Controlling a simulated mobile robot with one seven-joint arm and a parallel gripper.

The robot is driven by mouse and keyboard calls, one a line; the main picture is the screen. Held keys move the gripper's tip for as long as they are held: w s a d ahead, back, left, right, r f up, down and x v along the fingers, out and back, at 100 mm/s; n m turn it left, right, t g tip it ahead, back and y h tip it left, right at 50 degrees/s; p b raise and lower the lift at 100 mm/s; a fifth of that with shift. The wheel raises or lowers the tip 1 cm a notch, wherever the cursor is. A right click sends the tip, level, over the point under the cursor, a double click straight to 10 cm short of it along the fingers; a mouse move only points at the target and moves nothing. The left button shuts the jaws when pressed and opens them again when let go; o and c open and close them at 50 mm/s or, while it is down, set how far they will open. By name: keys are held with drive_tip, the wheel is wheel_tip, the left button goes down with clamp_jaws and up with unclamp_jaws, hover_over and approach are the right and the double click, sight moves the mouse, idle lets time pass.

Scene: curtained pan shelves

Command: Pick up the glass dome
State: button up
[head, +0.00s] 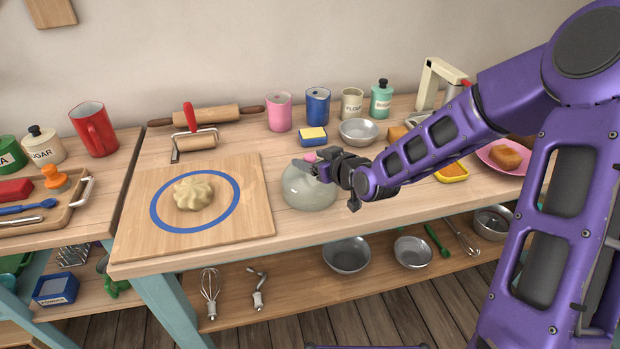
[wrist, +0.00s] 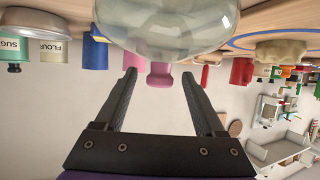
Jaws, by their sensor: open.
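The glass dome (head: 305,192) is clear and greenish, with a pink knob (head: 310,157) on top. It stands on the table just right of the cutting board. My gripper (head: 318,167) is at the dome's upper right, at knob height. In the wrist view, which is upside down, the dome (wrist: 168,25) fills the top. The pink knob (wrist: 160,76) shows between the two fingertips of my gripper (wrist: 158,82), with a gap on each side. The gripper is open and holds nothing. My gripper hides part of the dome's top in the head view.
A cutting board (head: 140,215) with a blue ring and a pale dough lump (head: 193,194) lies left. A sponge (head: 313,136), metal bowl (head: 358,131), pink canister (head: 279,112) and blue canister (head: 317,106) stand behind the dome. Bare tabletop lies in front.

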drive_tip(key=shift+w+a+f, duration=0.2)
drive_tip(key=shift+w+a, duration=0.05)
drive_tip(key=shift+w, duration=0.15)
clamp_jaws()
idle(1.2)
